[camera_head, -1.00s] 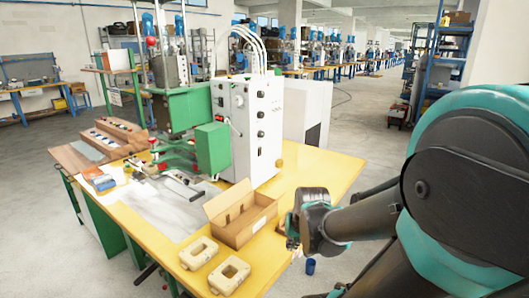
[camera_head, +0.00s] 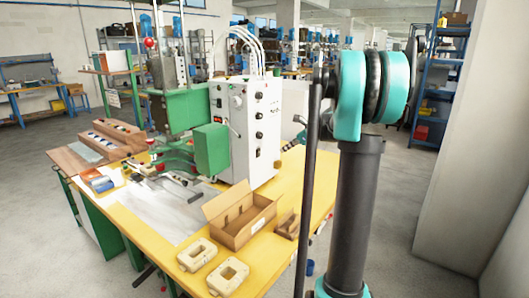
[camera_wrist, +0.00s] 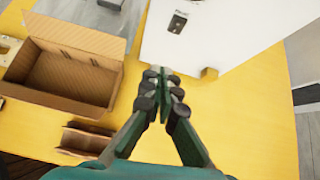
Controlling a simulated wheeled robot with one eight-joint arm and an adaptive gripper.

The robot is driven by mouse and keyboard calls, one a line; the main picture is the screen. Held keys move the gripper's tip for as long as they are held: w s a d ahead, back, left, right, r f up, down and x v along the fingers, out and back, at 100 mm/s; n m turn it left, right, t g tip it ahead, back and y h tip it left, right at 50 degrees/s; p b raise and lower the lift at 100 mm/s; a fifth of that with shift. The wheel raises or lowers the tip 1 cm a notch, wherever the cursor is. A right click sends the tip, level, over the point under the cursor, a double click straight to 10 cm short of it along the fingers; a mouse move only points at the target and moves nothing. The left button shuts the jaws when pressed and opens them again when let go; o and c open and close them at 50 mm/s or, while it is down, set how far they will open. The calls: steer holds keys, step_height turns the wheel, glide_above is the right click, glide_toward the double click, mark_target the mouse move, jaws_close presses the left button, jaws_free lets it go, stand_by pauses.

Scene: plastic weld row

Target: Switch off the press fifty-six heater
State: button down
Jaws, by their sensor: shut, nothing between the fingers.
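The press (camera_head: 185,108) is a green machine on the yellow table, with a white control box (camera_head: 236,150) on its right. Several dark knobs or switches (camera_head: 259,135) run down the box's right-hand face; their lettering is too small to read. The wrist view shows the white box (camera_wrist: 225,40) from above, with a labelled dark switch (camera_wrist: 178,23) near its lower left part; its setting cannot be told. My gripper (camera_wrist: 165,78) is shut and empty, fingertips pointing at the box and apart from the switch.
An open cardboard box (camera_head: 240,222) and a small brown holder (camera_head: 287,225) stand on the yellow table (camera_head: 200,273) before the control box. Two cream blocks (camera_head: 197,254) lie at the front edge. Bare table lies below and right of the white box in the wrist view.

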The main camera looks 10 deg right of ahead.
steer(key=shift+w+d+r+m, duration=0.4)
steer(key=shift+w+d+m, duration=0.15)
steer(key=shift+w, duration=0.2)
glide_toward(259, 153)
steer(key=shift+x, duration=3)
steer(key=shift+s+f, duration=0.1)
